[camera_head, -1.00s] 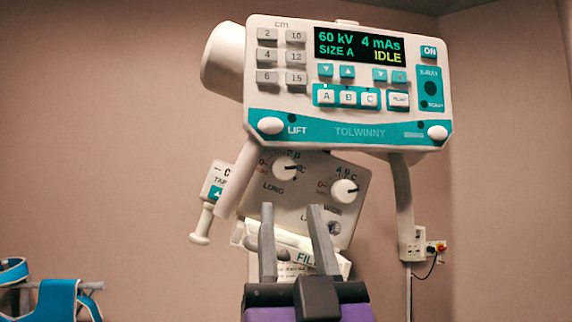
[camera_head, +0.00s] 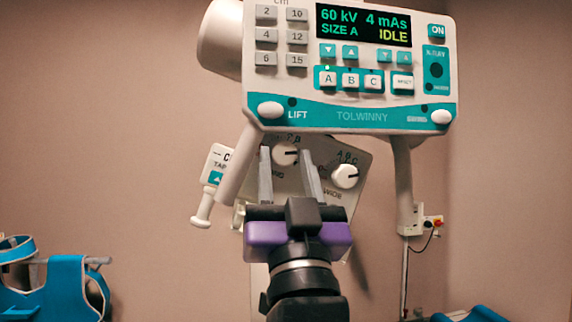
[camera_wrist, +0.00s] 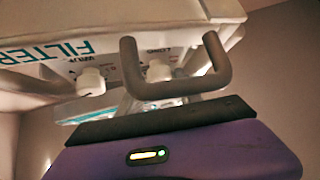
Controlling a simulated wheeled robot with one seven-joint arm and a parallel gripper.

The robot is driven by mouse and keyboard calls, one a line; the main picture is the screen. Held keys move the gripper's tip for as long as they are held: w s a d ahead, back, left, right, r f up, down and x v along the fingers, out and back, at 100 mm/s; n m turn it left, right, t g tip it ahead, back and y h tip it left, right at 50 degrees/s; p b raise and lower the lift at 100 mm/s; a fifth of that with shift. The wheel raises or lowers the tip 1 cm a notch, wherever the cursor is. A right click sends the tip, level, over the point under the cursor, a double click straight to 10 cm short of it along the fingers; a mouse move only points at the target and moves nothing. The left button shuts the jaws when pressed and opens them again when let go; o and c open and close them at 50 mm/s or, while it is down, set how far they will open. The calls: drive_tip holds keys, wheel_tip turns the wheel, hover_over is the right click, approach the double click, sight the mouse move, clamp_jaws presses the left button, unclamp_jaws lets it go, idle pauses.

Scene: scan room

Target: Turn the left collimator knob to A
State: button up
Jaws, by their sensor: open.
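The left collimator knob (camera_head: 286,154), white and round, sits on the tilted collimator panel marked LONG. Its dark pointer line points to the right; the letters above it are too small to read surely. The right knob (camera_head: 345,176), marked WIDE, stands lower right. My gripper (camera_head: 285,153) is open, its two grey fingers reaching up on either side of the left knob in the head view. In the wrist view, upside down, the left knob (camera_wrist: 158,73) shows between the fingers (camera_wrist: 169,40) and the right knob (camera_wrist: 90,82) shows outside them. Contact cannot be told.
A control console (camera_head: 350,118) with a display reading SIZE A and IDLE hangs above the panel. A white handle (camera_head: 205,200) is close at left. Blue aprons (camera_head: 60,285) hang at lower left.

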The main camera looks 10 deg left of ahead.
clamp_jaws()
drive_tip(key=shift+d+r+n+y+p, duration=0.2)
drive_tip(key=shift+n+y+p, duration=0.15)
drive_tip(key=shift+n+y, duration=0.4)
drive_tip(key=shift+n, duration=0.45)
drive_tip(key=shift+f+n+g+y, duration=0.1)
drive_tip(key=shift+n+g+y, duration=0.45)
drive_tip(key=shift+y, duration=0.3)
drive_tip(key=shift+a, duration=0.1)
unclamp_jaws()
drive_tip(key=shift+f, duration=0.15)
